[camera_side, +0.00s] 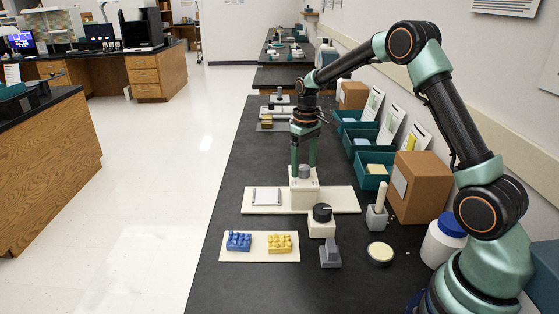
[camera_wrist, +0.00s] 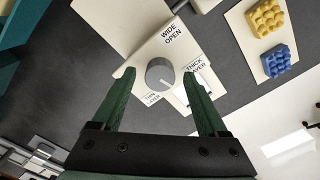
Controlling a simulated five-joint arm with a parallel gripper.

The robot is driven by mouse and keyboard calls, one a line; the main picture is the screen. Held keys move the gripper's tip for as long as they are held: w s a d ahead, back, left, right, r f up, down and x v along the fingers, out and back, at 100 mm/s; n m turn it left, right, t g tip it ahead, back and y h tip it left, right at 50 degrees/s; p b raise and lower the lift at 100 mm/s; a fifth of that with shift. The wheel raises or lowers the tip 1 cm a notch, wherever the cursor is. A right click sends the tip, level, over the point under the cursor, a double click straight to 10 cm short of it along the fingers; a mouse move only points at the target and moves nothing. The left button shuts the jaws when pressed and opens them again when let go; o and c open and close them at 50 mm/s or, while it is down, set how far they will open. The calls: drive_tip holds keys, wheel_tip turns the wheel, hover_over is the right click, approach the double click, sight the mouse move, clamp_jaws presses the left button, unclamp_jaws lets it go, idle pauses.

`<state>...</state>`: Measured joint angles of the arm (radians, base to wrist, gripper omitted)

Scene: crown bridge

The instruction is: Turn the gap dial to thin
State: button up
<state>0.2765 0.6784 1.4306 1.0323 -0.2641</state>
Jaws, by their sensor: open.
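The gap dial is a grey round knob (camera_side: 304,172) on top of a cream block (camera_side: 304,194). In the wrist view the knob (camera_wrist: 160,74) is ringed by labels: WIDE OPEN (camera_wrist: 172,34) above right, THICK LAYER (camera_wrist: 195,70) to the right, THIN LAYER (camera_wrist: 152,99) below left. Which label the knob points to is too small to tell. My gripper (camera_side: 303,164) reaches down over the block. In the wrist view my gripper (camera_wrist: 159,75) is open, one green finger on each side of the knob, with visible gaps. The right finger covers part of the plate near THICK LAYER.
A black knob (camera_side: 322,212) on a cream block stands just in front. Blue (camera_side: 239,241) and yellow (camera_side: 280,243) studded pieces lie on a cream plate at front left. A grey stepped block (camera_side: 330,255) and a round dish (camera_side: 380,253) are nearby. Teal bins and a brown box (camera_side: 418,187) are right.

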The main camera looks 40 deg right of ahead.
drive_tip(key=shift+f, duration=0.35)
clamp_jaws()
drive_tip(key=shift+r+m, duration=0.1)
drive_tip(key=shift+m, duration=1)
unclamp_jaws()
